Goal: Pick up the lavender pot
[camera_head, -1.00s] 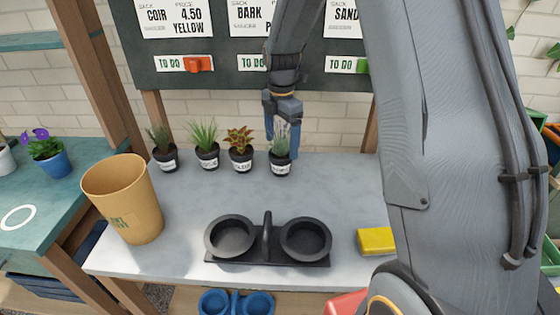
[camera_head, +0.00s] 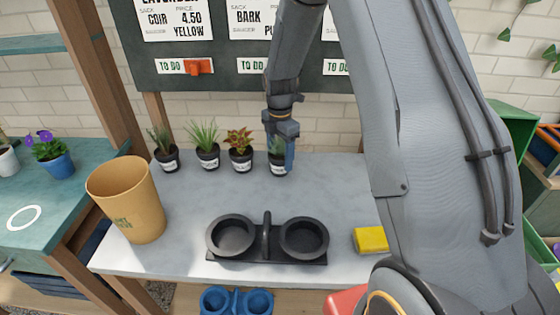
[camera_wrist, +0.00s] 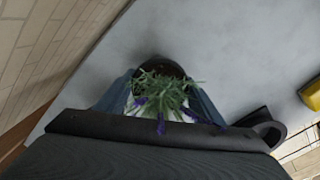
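The lavender pot (camera_head: 278,170) is a small black pot with a white label and grey-green leaves. It stands on the grey table at the right end of a row of plants. In the wrist view, the lavender (camera_wrist: 165,92) shows purple flower tips and the pot's dark rim. My gripper (camera_head: 284,160) points down at the lavender and partly hides it. In the wrist view, the blue fingers of my gripper (camera_wrist: 160,90) are apart, one on each side of the plant. I cannot see whether they touch the pot.
Three more potted plants stand to the left: a reddish one (camera_head: 240,158) closest, then a grassy one (camera_head: 207,155) and another (camera_head: 166,158). A black two-cup holder (camera_head: 267,260), a tan bucket (camera_head: 142,215) and a yellow block (camera_head: 371,240) are nearer. The table's middle is clear.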

